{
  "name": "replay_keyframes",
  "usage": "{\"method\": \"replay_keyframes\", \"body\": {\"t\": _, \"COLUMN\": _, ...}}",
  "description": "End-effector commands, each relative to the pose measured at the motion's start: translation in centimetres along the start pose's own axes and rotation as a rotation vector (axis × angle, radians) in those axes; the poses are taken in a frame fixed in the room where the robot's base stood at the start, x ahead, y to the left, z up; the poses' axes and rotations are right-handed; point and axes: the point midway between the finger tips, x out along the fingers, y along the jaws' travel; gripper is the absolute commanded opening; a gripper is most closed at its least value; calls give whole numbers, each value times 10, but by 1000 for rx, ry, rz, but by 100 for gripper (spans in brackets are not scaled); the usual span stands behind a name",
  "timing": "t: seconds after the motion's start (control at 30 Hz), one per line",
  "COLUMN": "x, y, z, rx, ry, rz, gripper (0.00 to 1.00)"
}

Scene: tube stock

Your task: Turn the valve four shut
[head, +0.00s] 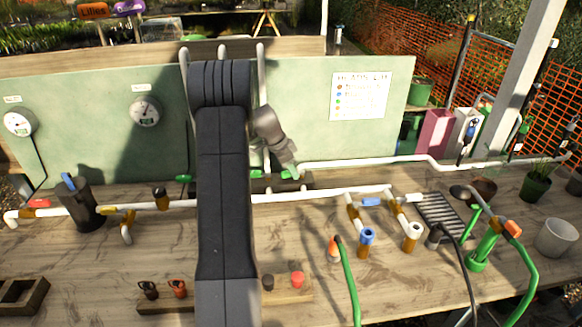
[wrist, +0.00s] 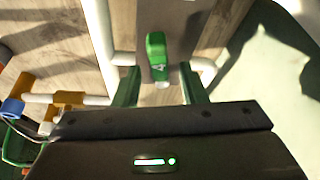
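Valve four is a green handle marked "4" (wrist: 157,52) in the wrist view. It points up and down in that picture, over a grey-brown plate (wrist: 183,22), with white pipe ends showing left and right of the plate. My gripper (wrist: 161,76) is open, with its two green fingers apart on either side of the handle's lower end. I cannot tell whether either finger touches it. In the head view my gripper (head: 289,170) is low at the dark block on the white pipe, and the valve there is mostly hidden.
Another green handle (head: 183,178) shows left of my arm. A white pipe (head: 340,194) runs across the wooden bench, with a green panel (head: 300,110) behind. A wooden rack (head: 292,290) with knobs is in front. A green hose (head: 350,285) and a grate (head: 440,215) are right.

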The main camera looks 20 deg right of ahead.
Motion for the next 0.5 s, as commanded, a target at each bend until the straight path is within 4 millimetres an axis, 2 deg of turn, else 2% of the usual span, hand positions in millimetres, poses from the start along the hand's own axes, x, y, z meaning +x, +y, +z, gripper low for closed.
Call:
{"method": "replay_keyframes", "body": {"t": 0.23, "x": 0, "y": 0, "z": 0, "rx": 0, "ry": 0, "rz": 0, "gripper": 36}}
{"method": "replay_keyframes", "body": {"t": 0.4, "x": 0, "y": 0, "z": 0, "rx": 0, "ry": 0, "rz": 0, "gripper": 3}}
{"method": "replay_keyframes", "body": {"t": 0.5, "x": 0, "y": 0, "z": 0, "rx": 0, "ry": 0, "rz": 0, "gripper": 0}}
